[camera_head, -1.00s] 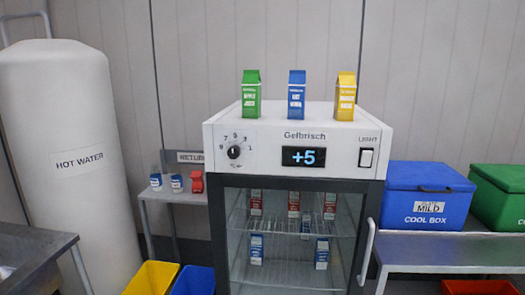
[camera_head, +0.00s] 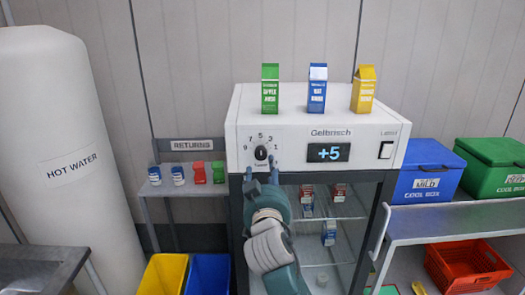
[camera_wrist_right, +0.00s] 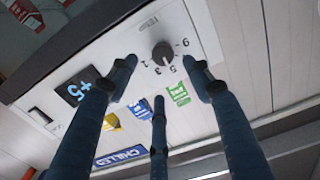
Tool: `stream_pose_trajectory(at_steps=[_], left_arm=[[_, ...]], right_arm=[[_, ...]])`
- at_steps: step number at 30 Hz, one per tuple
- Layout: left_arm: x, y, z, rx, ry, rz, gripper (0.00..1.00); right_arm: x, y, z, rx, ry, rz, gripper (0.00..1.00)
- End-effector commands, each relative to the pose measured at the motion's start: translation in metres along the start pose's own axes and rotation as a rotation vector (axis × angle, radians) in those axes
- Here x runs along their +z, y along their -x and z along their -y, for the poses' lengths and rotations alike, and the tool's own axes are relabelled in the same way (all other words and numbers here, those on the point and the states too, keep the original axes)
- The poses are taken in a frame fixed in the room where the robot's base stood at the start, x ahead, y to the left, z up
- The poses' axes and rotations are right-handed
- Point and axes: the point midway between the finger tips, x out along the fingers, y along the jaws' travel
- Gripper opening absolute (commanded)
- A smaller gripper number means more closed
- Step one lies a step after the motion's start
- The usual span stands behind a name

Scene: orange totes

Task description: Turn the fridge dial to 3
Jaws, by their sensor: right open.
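The fridge dial (camera_head: 261,153) is a small dark round knob on the left of the fridge's white front panel, with numbers around it. It also shows in the right wrist view (camera_wrist_right: 163,52), upside down. I cannot make out which number its pointer marks. My right gripper (camera_head: 261,174) is just below the dial in the head view, fingers pointing up at it, open and empty. In the right wrist view its blue fingers (camera_wrist_right: 160,72) are spread around the line to the dial, apart from it. My left gripper is not in view.
The fridge (camera_head: 300,105) has a display (camera_head: 328,152) reading +5 and a light switch (camera_head: 386,150). Green (camera_head: 270,90), blue (camera_head: 317,88) and yellow (camera_head: 363,90) cartons stand on top. A water tank (camera_head: 60,150) is left, blue (camera_head: 420,185) and green (camera_head: 495,185) cool boxes right.

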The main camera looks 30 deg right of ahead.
Motion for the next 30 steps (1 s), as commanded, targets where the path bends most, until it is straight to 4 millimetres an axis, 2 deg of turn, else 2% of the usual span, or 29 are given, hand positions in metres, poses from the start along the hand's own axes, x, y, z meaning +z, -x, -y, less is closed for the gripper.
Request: stream_pose_trajectory(at_steps=[6, 12, 16, 21, 30], left_arm=[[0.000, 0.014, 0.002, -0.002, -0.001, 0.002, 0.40], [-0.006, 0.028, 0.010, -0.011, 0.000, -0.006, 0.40], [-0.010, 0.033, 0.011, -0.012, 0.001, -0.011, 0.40], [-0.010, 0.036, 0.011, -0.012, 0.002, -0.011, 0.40], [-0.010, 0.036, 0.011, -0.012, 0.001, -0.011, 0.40]], right_arm=[[-0.006, -0.032, -0.001, 0.002, 0.002, -0.003, 0.50], [-0.005, -0.071, 0.000, 0.001, 0.001, -0.002, 0.50], [-0.004, -0.090, 0.000, 0.000, 0.001, -0.002, 0.50], [-0.002, -0.102, 0.000, -0.001, 0.000, -0.002, 0.50], [-0.001, -0.105, 0.000, -0.001, -0.001, -0.002, 0.50]])
